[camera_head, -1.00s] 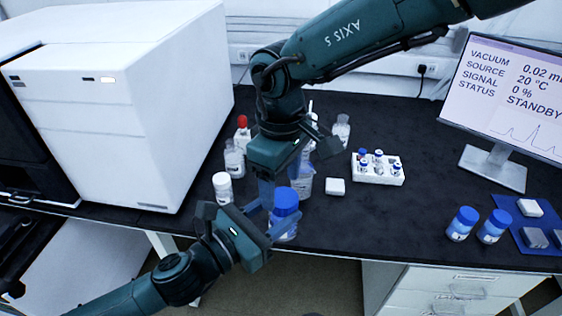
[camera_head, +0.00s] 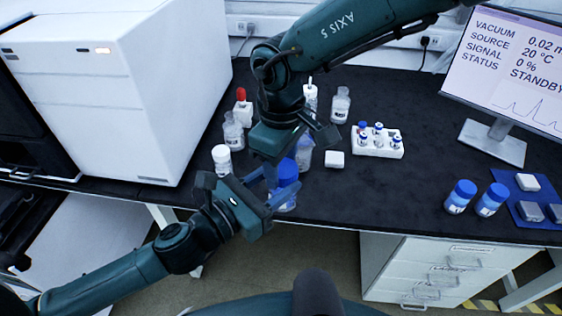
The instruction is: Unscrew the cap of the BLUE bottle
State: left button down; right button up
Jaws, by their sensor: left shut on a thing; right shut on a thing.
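The blue bottle (camera_head: 284,202) stands upright near the front edge of the bench, with its blue cap (camera_head: 288,171) on top. My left gripper (camera_head: 278,200) comes in from the lower left and is shut on the bottle's body. My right gripper (camera_head: 277,172) comes down from above and is shut on the cap. Its hand hides part of the area behind the cap, and its exact finger contact is hard to see. I cannot tell whether the cap has turned.
A white-capped bottle (camera_head: 222,159), a clear bottle (camera_head: 233,132) and a red-topped bottle (camera_head: 242,107) stand close to the left. A white vial rack (camera_head: 392,150) and a small white block (camera_head: 334,160) lie right. Two blue-capped bottles (camera_head: 461,196) (camera_head: 491,199) stand farther right, beside a monitor (camera_head: 510,85).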

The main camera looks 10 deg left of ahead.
jog(key=shift+s+a, duration=0.1)
jog(key=shift+c, duration=0.7)
jog(key=o, duration=1)
notch_tip(320, 180, up, 4)
jog(key=shift+f, duration=0.1)
jog(key=shift+d+r, duration=0.15)
jog(key=shift+r, duration=0.85)
jog(key=shift+d+r, duration=0.15)
jog(key=shift+r, duration=0.8)
jog(key=shift+c, duration=0.6)
notch_tip(320, 180, down, 8)
jog(key=shift+r, duration=0.15)
